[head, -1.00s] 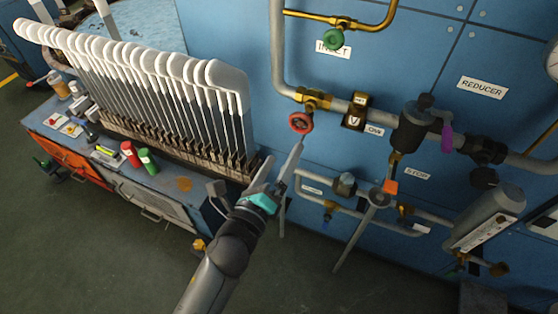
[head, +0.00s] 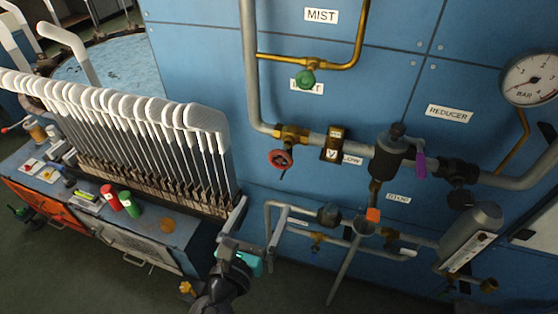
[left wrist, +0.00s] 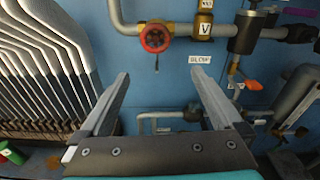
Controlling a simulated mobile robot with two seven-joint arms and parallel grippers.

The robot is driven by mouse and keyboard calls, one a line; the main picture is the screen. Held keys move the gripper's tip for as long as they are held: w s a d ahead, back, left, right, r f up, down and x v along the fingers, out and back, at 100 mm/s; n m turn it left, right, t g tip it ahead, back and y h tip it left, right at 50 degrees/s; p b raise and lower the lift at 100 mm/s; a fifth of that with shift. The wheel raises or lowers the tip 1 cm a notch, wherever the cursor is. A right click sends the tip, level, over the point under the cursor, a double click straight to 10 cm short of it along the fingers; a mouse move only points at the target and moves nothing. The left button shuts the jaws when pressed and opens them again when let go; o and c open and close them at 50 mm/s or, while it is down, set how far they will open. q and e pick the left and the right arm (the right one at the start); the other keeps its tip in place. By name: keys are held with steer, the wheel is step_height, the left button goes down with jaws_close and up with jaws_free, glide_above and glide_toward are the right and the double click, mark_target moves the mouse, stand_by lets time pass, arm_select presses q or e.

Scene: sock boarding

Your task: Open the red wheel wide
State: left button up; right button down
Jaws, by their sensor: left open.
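The red wheel (head: 280,159) sits on a brass valve (head: 291,134) on the grey pipe along the blue wall. It also shows in the left wrist view (left wrist: 156,37), facing the camera, ahead of and above the fingertips. My left gripper (head: 257,203) is open and empty. In the head view it is below and left of the wheel, apart from it. In the left wrist view its two fingers (left wrist: 164,85) stand wide apart with nothing between them. My right gripper does not show.
A rack of grey and white sock forms (head: 150,150) stands left of the gripper. A brass block marked V (head: 334,145), a reducer (head: 388,158) and a gauge (head: 530,80) lie to the right. A green wheel (head: 306,78) is above. Lower pipes (head: 320,234) run below.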

mark_target(279, 163)
arm_select(q)
steer(key=shift+m+t, duration=0.4)
steer(key=shift+m, duration=0.4)
steer(key=x, duration=0.9)
steer(key=r+x, duration=0.1)
steer(key=x, duration=0.4)
steer(key=shift+w+a, duration=0.1)
steer(key=shift+a, duration=0.2)
steer(key=c, duration=1.3)
